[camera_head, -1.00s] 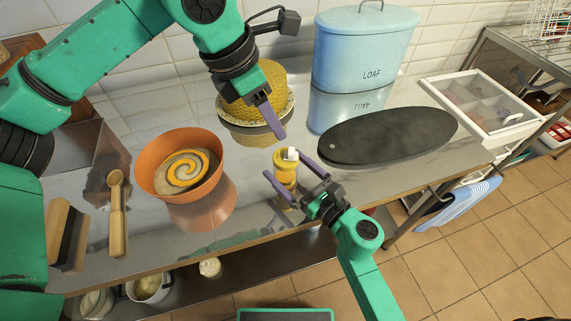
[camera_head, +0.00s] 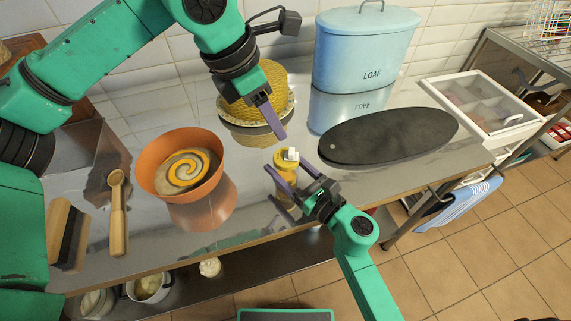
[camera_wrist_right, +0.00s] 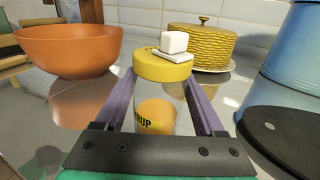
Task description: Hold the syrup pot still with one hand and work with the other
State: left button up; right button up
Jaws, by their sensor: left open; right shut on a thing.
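The syrup pot (camera_head: 285,162) stands on the metal worktop. It has a yellow lid and a yellow label, with a small white block on a flat white piece on top; it also shows in the right wrist view (camera_wrist_right: 163,68). My right gripper (camera_head: 288,176) reaches in from the front and is shut on the pot, with one purple finger on each side. My left gripper (camera_head: 278,128) is open and empty above and behind the pot, in front of the yellow woven dome. Part of the pot's body is hidden by the right fingers in the head view.
An orange bowl (camera_head: 207,180) with a swirled filling stands left of the pot. The woven dome (camera_head: 273,78) is behind, a dark oval board (camera_head: 390,137) right. A blue LOAF bin (camera_head: 362,50) stands at the back. The worktop's front edge is close.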

pick_arm(q)
jog(key=shift+c, duration=0.3)
jog(key=c, duration=0.5)
jog(key=shift+d+n, duration=0.1)
jog(key=shift+n, duration=0.4)
grip_shut()
jog(key=n+g, duration=0.2)
jog(key=n, duration=2.6)
send_over(297, 157)
jog(key=shift+n, duration=0.5)
jog(key=shift+f, duration=4.4)
